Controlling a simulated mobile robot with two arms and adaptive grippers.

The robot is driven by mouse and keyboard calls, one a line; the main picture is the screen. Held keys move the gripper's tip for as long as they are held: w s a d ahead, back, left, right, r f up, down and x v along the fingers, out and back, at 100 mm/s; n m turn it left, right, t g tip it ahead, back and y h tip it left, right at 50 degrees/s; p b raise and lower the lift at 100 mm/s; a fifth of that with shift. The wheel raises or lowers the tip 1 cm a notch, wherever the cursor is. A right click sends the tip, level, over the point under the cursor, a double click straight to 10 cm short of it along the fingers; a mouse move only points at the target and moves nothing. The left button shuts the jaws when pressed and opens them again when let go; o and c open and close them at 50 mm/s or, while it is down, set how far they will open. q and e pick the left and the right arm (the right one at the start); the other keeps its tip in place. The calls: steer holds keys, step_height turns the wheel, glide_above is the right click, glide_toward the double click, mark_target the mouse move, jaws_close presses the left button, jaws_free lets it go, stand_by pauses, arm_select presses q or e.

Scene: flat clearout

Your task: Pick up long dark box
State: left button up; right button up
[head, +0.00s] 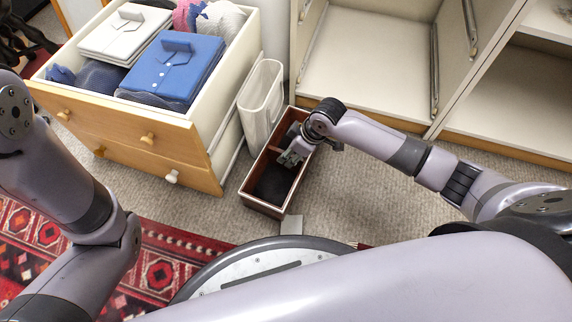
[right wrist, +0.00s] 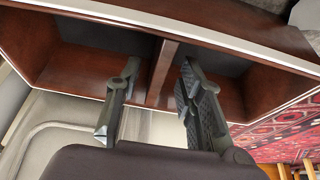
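The long dark box (head: 262,206) is an open, reddish-brown box with a pale rim and a cross divider, standing on the carpet. In the right wrist view, the box (right wrist: 85,65) spans the top, with its divider (right wrist: 163,72) in the middle. My right gripper (head: 290,157) is over the box in the head view, hiding part of its inside. In the right wrist view, the right gripper (right wrist: 160,66) is open, one finger on each side of the divider, with gaps visible. My left arm shows at the left, but its gripper is out of view.
A white bin (head: 262,95) stands close to the box's left. Left of it is an open wooden drawer unit (head: 130,140) with folded shirts (head: 172,68). Open cabinets (head: 365,60) stand behind. Bare carpet (head: 350,195) lies to the right; a red rug (head: 165,265) is in front.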

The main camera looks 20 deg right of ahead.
mark_target(286, 168)
steer(key=b+x, duration=0.3)
steer(key=x, duration=0.1)
steer(key=shift+r, duration=0.1)
steer(key=shift+f+p, duration=0.25)
steer(key=shift+p, duration=0.05)
stand_by(0.6)
steer(key=shift+c, duration=0.5)
jaws_close()
stand_by(0.5)
steer(key=shift+w+r, duration=0.1)
